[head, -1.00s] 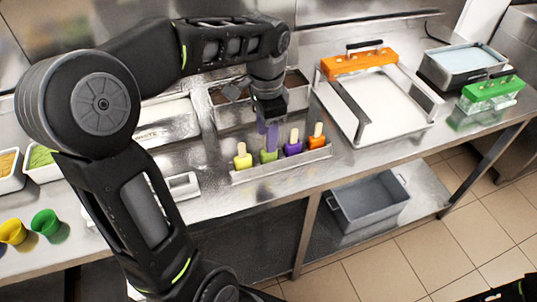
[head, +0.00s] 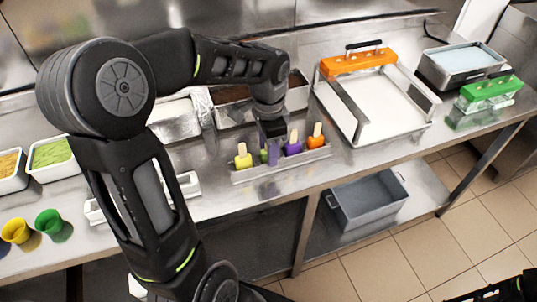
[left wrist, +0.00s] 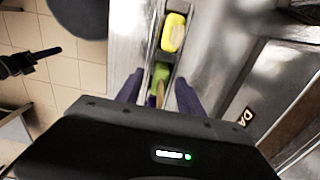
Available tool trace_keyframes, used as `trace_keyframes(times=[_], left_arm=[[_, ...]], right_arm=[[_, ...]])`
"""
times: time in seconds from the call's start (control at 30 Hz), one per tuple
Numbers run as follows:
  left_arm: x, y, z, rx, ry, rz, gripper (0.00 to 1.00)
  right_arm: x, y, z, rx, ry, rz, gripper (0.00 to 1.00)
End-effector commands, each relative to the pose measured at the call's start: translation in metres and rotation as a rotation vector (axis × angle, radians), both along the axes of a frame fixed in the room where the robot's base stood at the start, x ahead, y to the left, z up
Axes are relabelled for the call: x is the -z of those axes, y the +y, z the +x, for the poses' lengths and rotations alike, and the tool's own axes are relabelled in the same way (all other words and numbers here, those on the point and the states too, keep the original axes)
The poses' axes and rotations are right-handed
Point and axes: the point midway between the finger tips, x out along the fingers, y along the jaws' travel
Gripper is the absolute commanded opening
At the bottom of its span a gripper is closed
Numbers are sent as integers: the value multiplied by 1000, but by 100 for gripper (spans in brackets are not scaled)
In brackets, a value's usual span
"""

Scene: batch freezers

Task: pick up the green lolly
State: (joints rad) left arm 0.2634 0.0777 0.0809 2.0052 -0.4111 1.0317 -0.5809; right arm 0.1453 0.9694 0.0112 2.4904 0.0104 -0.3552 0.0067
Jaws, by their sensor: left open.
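The green lolly (head: 264,156) stands in a metal rack (head: 250,175) between a yellow lolly (head: 243,160) and a purple lolly (head: 293,147). An orange lolly (head: 316,140) is at the right end. My left gripper (head: 271,150) is open and low over the green lolly, partly hiding it. In the left wrist view, the green lolly (left wrist: 161,73) and its stick lie between the two open fingers (left wrist: 158,92). I cannot tell whether the fingers touch it. A dark part of my right arm shows at the lower right; its jaws are unclear.
The yellow and purple lollies stand close on either side. Metal tubs (head: 232,112) are behind the rack. An orange-handled tray frame (head: 358,62) is at right. Green (head: 48,222) and yellow (head: 14,231) cups stand at left. A grey bin (head: 368,205) is on the lower shelf.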

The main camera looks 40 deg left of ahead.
Motion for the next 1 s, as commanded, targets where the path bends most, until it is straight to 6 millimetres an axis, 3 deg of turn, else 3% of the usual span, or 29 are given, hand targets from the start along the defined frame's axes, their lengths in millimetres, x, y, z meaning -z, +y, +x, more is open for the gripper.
trace_keyframes(times=[0.27, 0.8, 1.0], left_arm=[[0, 0, 0, 0, 0, 0, 45], [0, 0, 0, 0, 0, 0, 2], [0, 0, 0, 0, 0, 0, 0]], right_arm=[[0, 0, 0, 0, 0, 0, 36], [0, 0, 0, 0, 0, 0, 36], [0, 0, 0, 0, 0, 0, 36]])
